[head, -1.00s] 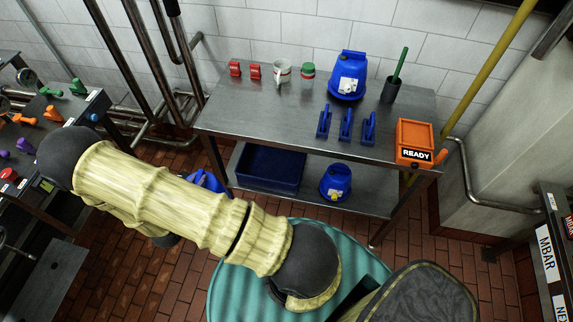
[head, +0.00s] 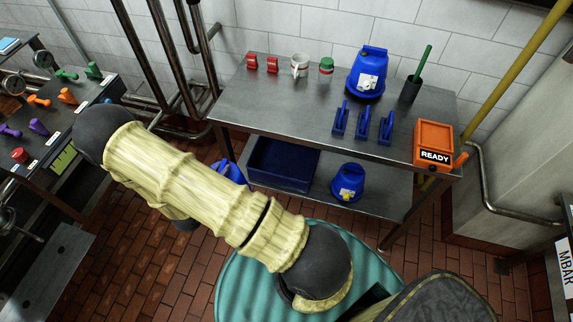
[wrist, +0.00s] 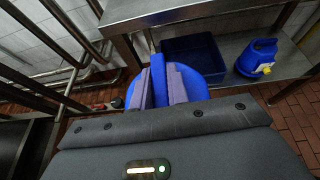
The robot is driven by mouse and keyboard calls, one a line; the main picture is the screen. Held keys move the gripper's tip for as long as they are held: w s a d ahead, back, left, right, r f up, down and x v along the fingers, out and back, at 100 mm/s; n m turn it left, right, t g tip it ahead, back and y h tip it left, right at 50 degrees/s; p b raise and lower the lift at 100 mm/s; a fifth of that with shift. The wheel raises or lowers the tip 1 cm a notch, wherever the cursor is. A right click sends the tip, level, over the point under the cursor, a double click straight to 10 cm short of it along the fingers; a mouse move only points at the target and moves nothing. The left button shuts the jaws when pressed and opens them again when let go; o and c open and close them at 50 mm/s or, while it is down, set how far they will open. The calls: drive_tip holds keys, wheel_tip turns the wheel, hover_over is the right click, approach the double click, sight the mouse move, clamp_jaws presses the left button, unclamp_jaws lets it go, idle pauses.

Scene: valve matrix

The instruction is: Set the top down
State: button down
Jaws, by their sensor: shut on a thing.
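My gripper (wrist: 160,90) is shut on a blue top (wrist: 202,84), gripping its raised blue fin between two grey fingers. The top is round and is held off the floor, in front of the table's lower shelf. In the head view the held top (head: 230,172) shows only in part behind my arm, and my gripper is hidden there.
A steel table (head: 290,110) bears a blue canister (head: 366,75), several blue brackets (head: 362,122), red blocks (head: 262,63), a mug (head: 299,64) and an orange READY box (head: 433,144). Its lower shelf holds a dark blue bin (head: 282,165) and a blue canister (head: 347,184).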

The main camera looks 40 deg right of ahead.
drive_tip(key=d+f+b, duration=0.4)
drive_tip(key=f+b, duration=0.3)
drive_tip(key=s+d+f+b, duration=0.1)
drive_tip(key=d+f+b, duration=0.3)
drive_tip(key=f+b, duration=0.3)
drive_tip(key=shift+s+d+f+m+g, duration=0.15)
drive_tip(key=shift+d+f+m+g, duration=0.15)
drive_tip(key=shift+d+f, duration=0.05)
